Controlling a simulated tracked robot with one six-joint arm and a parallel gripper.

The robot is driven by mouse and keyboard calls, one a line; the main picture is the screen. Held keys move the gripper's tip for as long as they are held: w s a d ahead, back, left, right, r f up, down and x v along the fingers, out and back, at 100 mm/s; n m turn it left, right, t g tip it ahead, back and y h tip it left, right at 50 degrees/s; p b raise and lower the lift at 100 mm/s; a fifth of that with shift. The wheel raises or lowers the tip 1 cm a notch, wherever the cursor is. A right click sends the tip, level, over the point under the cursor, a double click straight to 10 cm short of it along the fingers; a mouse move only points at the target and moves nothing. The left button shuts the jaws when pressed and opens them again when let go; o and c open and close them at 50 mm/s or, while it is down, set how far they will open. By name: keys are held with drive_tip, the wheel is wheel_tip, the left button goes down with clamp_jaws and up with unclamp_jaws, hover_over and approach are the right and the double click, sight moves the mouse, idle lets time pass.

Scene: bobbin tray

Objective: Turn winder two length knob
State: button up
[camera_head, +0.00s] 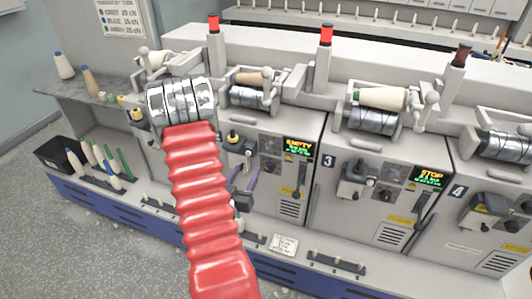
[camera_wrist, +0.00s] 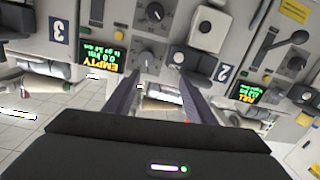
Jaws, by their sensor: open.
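Winder two is the unit whose lit display (camera_head: 299,149) reads EMPTY; its number 2 shows in the wrist view (camera_wrist: 225,72). Two round dark knobs sit beside this display: an upper knob (camera_head: 269,143) and a lower knob (camera_head: 270,166). Both also show in the upside-down wrist view, the upper knob (camera_wrist: 147,58) and the lower knob (camera_wrist: 155,12). I cannot read which is the length knob. My gripper (camera_head: 246,182) is open and empty, below and left of the knobs in the head view. In the wrist view its fingers (camera_wrist: 160,76) spread on either side of the upper knob's line, apparently apart from it.
A lever (camera_head: 300,180) stands right of the knobs. Winder three's display (camera_head: 429,177) reads STOP. A black bin (camera_head: 62,156) and several bobbins stand at the left.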

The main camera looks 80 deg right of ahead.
sight(268, 150)
drive_tip(key=s, duration=0.1)
drive_tip(key=s+g, duration=0.1)
drive_tip(key=shift+s+f+h, duration=0.2)
drive_tip(key=shift+s+h, duration=0.1)
drive_tip(key=shift+s, duration=0.05)
drive_tip(key=shift+d, duration=0.1)
drive_tip(key=d, duration=0.9)
drive_tip(key=s+d, duration=0.1)
drive_tip(key=d, duration=0.3)
drive_tip(key=shift+s+d, duration=0.1)
drive_tip(key=shift+d, duration=0.2)
drive_tip(key=shift+a, duration=0.1)
drive_tip(key=c, duration=1)
